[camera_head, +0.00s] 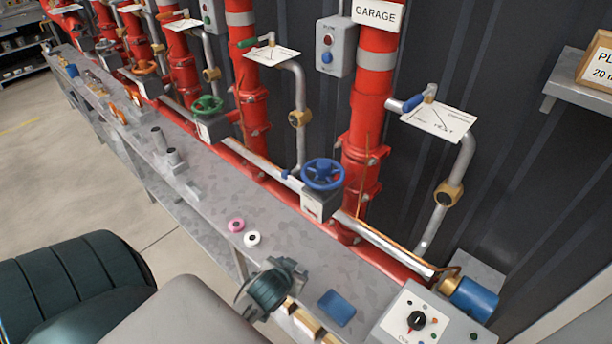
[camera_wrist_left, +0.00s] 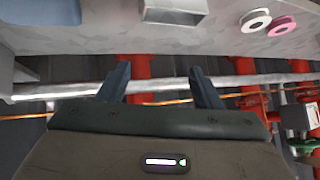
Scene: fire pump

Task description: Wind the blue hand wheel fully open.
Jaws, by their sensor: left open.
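The blue hand wheel (camera_head: 323,174) sits on top of a grey box on the silver pipe, in front of the red riser marked GARAGE. Nothing touches it in the head view. I cannot make it out in the left wrist view. My left gripper (camera_wrist_left: 160,69) shows in the left wrist view with its two dark fingers apart and nothing between them. Its fingers are not clear in the head view, so its distance from the wheel is hard to tell. My right gripper is in neither view.
The grey bench (camera_head: 285,240) carries a pink ring (camera_head: 236,225), a white ring (camera_head: 252,238), a blue tray (camera_head: 337,307) and a control box (camera_head: 414,318). A green hand wheel (camera_head: 207,105) stands left of the blue one. Red risers and grey side pipes stand behind.

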